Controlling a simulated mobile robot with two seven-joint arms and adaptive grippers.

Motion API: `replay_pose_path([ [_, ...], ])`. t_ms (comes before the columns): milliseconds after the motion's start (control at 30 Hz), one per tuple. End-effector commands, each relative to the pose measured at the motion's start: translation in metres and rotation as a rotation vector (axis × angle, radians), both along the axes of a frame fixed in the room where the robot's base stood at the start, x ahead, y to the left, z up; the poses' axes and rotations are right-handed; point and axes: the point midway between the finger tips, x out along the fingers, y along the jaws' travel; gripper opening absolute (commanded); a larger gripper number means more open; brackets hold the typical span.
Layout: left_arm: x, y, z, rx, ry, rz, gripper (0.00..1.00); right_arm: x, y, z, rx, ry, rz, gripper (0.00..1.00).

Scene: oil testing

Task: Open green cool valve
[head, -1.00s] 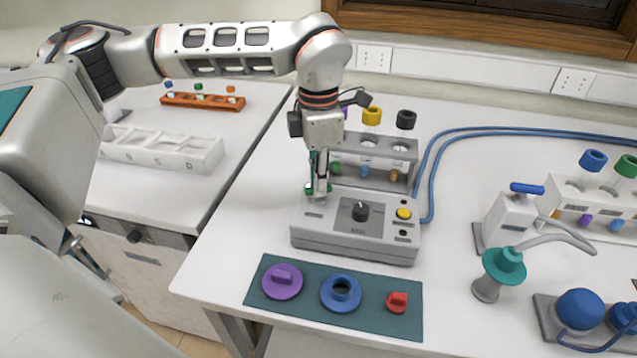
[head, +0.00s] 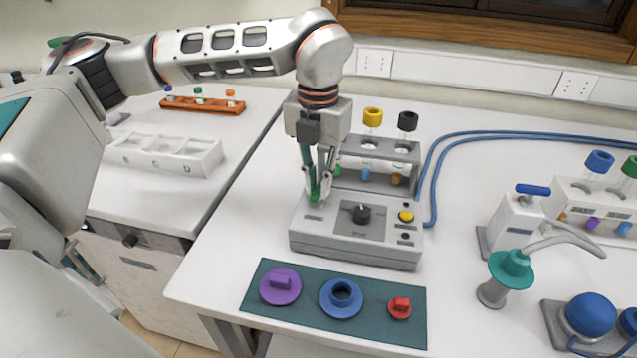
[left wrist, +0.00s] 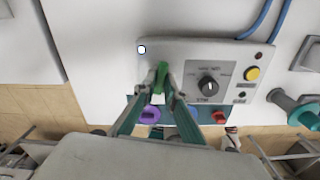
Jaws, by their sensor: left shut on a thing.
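The green cool valve (head: 315,197) is at the left end of the top of the grey control box (head: 350,253). It is small and partly hidden by the fingers in the head view. My left gripper (head: 320,190) points down over it, shut on its green handle. In the left wrist view the handle (left wrist: 162,76) shows as a narrow green bar between the two fingertips (left wrist: 163,92), running nearly along the fingers. My right gripper is in neither view.
A black knob (head: 361,214) and yellow button (head: 406,216) are right of the valve. A tube rack (head: 407,182) stands behind the box. A teal mat (head: 262,312) with purple, blue and red parts lies in front. Blue hoses (head: 436,160) run at the right.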

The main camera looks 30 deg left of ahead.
Motion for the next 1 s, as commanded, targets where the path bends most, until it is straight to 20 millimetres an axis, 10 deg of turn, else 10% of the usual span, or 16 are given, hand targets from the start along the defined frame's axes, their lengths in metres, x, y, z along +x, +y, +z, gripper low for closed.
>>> replay_pose_path([
  [967, 0.0019, 0.0001, 0.0026, -0.002, -0.007, 0.213, 0.0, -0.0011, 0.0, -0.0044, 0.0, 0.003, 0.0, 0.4],
  [1000, 0.0018, 0.0001, 0.0027, -0.002, -0.007, 0.213, 0.21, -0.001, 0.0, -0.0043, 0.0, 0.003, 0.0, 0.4],
])
